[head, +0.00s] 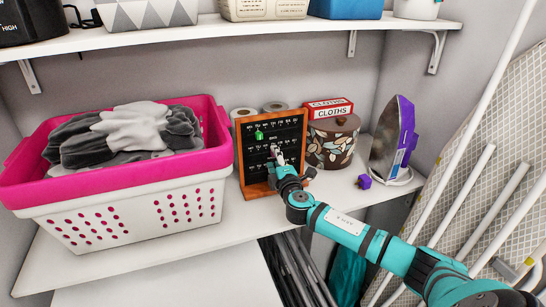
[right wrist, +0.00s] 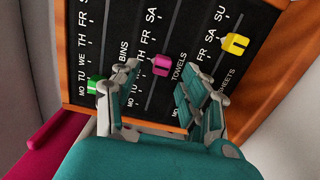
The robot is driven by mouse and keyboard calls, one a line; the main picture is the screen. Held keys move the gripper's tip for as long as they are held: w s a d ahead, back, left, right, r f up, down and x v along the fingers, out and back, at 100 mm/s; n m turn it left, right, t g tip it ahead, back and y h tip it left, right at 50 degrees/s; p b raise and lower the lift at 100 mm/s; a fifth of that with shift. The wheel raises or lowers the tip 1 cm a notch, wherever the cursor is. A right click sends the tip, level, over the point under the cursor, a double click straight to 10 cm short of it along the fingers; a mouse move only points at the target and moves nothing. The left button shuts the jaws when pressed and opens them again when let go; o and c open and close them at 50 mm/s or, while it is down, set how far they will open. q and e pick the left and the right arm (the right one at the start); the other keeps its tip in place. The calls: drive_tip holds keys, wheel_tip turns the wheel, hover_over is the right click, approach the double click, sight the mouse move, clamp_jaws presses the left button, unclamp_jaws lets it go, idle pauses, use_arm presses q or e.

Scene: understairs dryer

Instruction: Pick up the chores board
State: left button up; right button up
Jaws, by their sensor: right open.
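The chores board (head: 287,128) stands upright on the shelf, a black panel in an orange wooden frame with rows of day letters and a green slider. It also fills much of the right wrist view (right wrist: 190,35), where green, pink and yellow sliders and the words BINS, TOWELS and SHEETS show. My right gripper (head: 277,158) is in front of the lower middle of the board. Its fingers (right wrist: 158,75) are apart, with board face showing between them. I cannot tell whether they touch it. The gripper hides part of the board's lower edge. My left gripper is not in view.
A pink and white laundry basket (head: 120,212) with grey cloths stands close left of the board. An upper shelf (head: 240,28) hangs above.

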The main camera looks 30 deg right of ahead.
drive_tip(key=shift+x, duration=0.9)
drive_tip(key=shift+s, duration=0.1)
clamp_jaws()
drive_tip(key=shift+r, duration=0.15)
